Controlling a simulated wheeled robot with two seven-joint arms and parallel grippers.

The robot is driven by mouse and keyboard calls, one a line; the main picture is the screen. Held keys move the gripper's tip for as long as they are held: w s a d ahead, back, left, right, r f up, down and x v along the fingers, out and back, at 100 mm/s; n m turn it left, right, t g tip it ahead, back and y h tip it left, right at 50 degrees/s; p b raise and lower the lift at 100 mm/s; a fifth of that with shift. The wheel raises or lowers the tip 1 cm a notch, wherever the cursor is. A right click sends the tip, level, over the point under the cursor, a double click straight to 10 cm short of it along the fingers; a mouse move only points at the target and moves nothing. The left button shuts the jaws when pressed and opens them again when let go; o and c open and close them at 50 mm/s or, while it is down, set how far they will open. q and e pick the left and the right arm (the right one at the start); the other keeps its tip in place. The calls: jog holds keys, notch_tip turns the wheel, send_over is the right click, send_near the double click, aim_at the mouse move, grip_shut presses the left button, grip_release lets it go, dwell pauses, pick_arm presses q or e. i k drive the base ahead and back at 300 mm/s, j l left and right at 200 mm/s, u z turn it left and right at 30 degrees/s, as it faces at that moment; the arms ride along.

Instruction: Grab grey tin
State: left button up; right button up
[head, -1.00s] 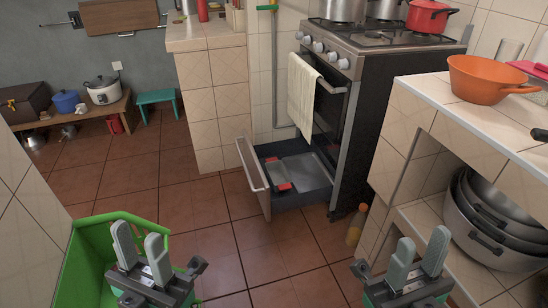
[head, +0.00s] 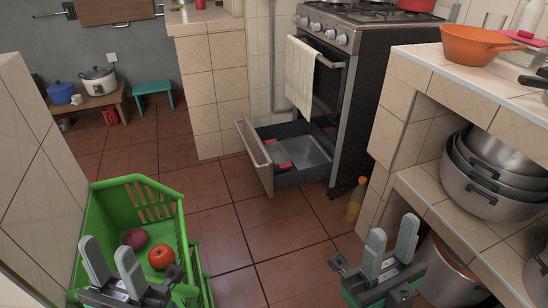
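A grey tin (head: 306,156) with red-orange grips lies inside the open drawer (head: 262,163) at the bottom of the stove. The drawer's front wall hides part of what lies in it. My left gripper (head: 106,248) is at the lower left, in front of the green basket, with its fingers apart and nothing between them. My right gripper (head: 393,230) is at the lower right, also with its fingers apart and empty. Both grippers are well short of the drawer and touch nothing that I can see.
A bottle (head: 355,201) stands on the floor beside the stove (head: 355,122). A tiled counter with steel pots (head: 490,178) fills the right. The tiled floor before the drawer is clear.

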aim_at(282, 160)
jog(key=i+l+z, duration=0.1)
jog(key=i+l, duration=0.2)
jog(key=i+l+z, duration=0.1)
jog(key=i+l, duration=0.2)
jog(key=i, duration=0.2)
jog(key=i+l+z, duration=0.15)
jog(key=i, duration=0.25)
jog(key=l, duration=0.1)
